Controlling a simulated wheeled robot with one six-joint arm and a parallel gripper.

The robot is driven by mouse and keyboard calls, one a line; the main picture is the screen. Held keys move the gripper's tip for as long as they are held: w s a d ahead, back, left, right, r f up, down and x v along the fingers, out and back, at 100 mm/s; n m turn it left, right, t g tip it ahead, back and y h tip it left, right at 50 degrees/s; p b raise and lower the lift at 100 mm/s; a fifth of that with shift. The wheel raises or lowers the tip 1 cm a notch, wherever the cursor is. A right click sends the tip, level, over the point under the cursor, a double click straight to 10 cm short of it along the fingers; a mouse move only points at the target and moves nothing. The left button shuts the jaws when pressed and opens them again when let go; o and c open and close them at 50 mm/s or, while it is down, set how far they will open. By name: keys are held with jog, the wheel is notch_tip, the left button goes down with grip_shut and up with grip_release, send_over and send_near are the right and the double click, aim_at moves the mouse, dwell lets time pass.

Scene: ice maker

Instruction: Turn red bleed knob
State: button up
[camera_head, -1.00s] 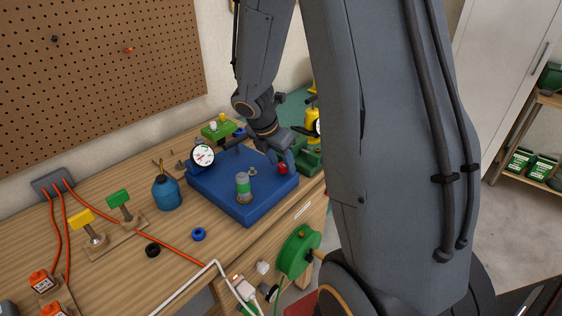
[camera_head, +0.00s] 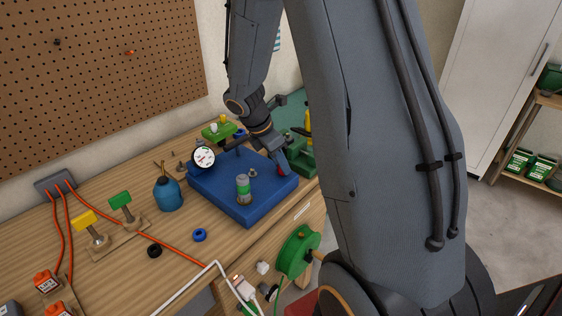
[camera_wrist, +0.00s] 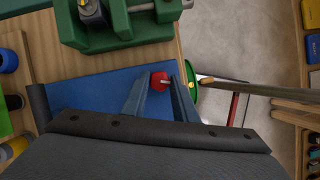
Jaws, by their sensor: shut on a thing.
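The red bleed knob (camera_wrist: 159,80) sits at the edge of the blue block (camera_head: 217,192), with a small pale pin across its face. My gripper (camera_wrist: 160,84) has a finger on each side of the knob and is shut on it in the wrist view. In the head view my gripper (camera_head: 281,168) comes down at the right part of the blue block, and only a bit of red shows beside its fingers. The round white gauge (camera_head: 203,158) stands at the block's back left. A grey and green cylinder (camera_head: 243,188) stands upright on the block.
A green vise (camera_wrist: 115,22) stands close beside the knob. A green reel (camera_head: 298,252) hangs at the bench front. A blue oil can (camera_head: 167,192), a blue ring (camera_head: 199,235) and a black ring (camera_head: 154,251) are on the wooden bench.

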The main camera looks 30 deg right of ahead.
jog(key=m, duration=0.2)
jog(key=m+g+p, duration=0.1)
jog(key=shift+w+m+g, duration=0.15)
jog(key=shift+m+g, duration=0.15)
jog(key=shift+m, duration=0.1)
jog(key=m+g, duration=0.1)
jog(key=m, duration=0.2)
jog(key=shift+w+d+m+y, duration=0.1)
jog(key=shift+m+y, duration=0.2)
jog(key=shift+y, duration=0.1)
jog(key=m+g, duration=0.1)
jog(key=m, duration=0.2)
jog(key=shift+w+m+y, duration=0.1)
jog(key=shift+m+y, duration=0.2)
jog(key=shift+y, duration=0.1)
jog(key=shift+d+m+g+y, duration=0.15)
jog(key=shift+m+g+y, duration=0.35)
jog(key=shift+m, duration=1.1)
jog(key=o, duration=1.1)
jog(key=shift+c, duration=0.2)
jog(key=b+v, duration=0.2)
jog(key=v, duration=0.6)
